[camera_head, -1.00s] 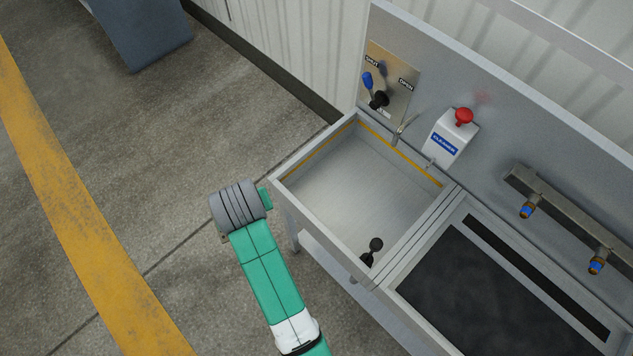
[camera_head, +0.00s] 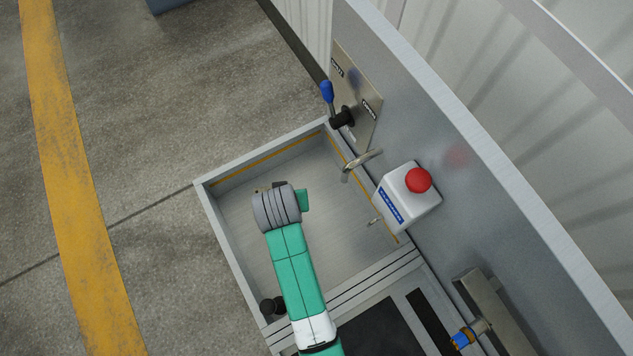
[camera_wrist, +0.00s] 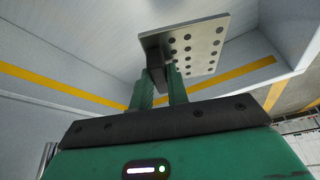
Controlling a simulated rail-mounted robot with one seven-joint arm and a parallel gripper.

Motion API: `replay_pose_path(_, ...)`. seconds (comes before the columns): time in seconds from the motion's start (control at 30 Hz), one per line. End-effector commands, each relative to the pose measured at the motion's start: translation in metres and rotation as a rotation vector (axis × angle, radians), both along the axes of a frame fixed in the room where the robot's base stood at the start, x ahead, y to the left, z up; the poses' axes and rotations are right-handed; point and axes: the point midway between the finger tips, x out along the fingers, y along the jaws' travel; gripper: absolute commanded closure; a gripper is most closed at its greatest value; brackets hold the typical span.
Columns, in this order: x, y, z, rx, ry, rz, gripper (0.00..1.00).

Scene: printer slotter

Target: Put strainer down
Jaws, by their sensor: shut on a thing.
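The strainer (camera_wrist: 203,43) shows in the wrist view as a flat metal plate with rows of round holes and a dark upright part at its near edge. My gripper (camera_wrist: 161,85) has its two green fingers shut on that dark part. The plate is held out beyond the fingertips, with the pale sink walls and yellow line around it. In the head view my arm's end is over the left sink basin (camera_head: 240,235) and hides the gripper and most or all of the strainer. I cannot tell how high the plate is above the basin floor.
A faucet (camera_head: 360,163) and a white box with a red button (camera_head: 418,180) stand along the basin's right side. A blue-tipped lever (camera_head: 327,92) sits on a wall panel behind. A black knob (camera_head: 272,305) is at the near left corner. A dark-bottomed basin (camera_head: 375,330) adjoins in front.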

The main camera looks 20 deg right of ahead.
Motion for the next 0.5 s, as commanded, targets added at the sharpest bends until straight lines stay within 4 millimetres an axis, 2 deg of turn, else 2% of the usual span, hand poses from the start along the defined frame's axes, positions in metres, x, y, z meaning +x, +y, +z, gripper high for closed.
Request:
replay_pose_path(0.07,0.000,0.000,-0.002,0.000,0.000,0.000,1.00)
replay_pose_path(0.3,0.000,0.000,-0.052,0.000,0.002,0.000,1.00)
replay_pose_path(0.5,0.001,0.000,-0.062,-0.001,-0.001,0.001,1.00)
